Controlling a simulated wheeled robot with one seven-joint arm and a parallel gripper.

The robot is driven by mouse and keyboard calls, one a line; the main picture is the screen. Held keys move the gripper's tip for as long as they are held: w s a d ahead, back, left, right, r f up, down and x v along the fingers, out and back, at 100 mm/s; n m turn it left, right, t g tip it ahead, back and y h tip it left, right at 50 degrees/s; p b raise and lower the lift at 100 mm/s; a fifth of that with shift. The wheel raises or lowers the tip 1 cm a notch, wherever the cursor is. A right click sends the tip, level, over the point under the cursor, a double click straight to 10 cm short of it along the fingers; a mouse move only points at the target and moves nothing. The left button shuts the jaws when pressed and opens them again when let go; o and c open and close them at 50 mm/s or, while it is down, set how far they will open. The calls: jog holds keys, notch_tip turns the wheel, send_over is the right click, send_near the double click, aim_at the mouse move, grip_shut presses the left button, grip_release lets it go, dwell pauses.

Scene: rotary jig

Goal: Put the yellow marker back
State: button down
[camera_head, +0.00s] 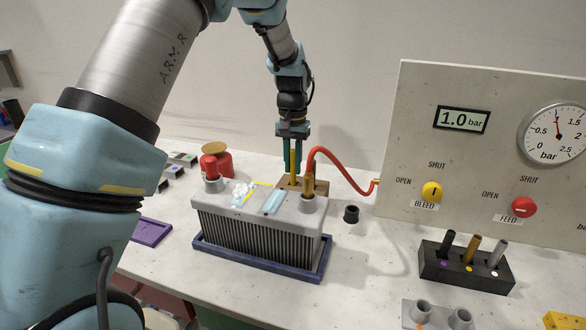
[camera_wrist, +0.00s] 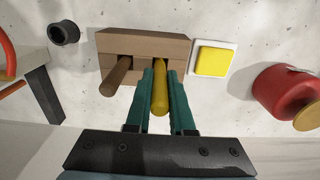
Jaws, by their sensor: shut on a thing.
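The yellow marker (camera_head: 292,160) stands about upright between the fingers of my gripper (camera_head: 292,150), behind the grey finned box. In the wrist view my gripper (camera_wrist: 160,100) is shut on the yellow marker (camera_wrist: 160,95). The marker's far end meets the right hole of a light brown wooden block (camera_wrist: 150,42); I cannot tell how deep it sits. A dark brown stick (camera_wrist: 116,77) stands in the block's left hole. In the head view the wooden block (camera_head: 320,186) is partly hidden behind the box.
The grey finned box (camera_head: 260,240) stands on a blue tray in front of the block, with a red hose (camera_head: 345,168) arching from it. A red pot (camera_head: 218,162), a yellow-topped white square (camera_wrist: 212,60) and a black cup (camera_head: 351,214) are near. A gauge panel (camera_head: 470,150) stands right.

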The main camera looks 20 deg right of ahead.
jog(key=shift+f, duration=0.95)
jog(key=shift+f, duration=0.2)
jog(key=c, duration=0.8)
grip_release()
notch_tip(320, 180, up, 12)
jog(key=shift+r+b, duration=0.2)
jog(key=shift+b, duration=1.05)
jog(key=shift+a, duration=0.1)
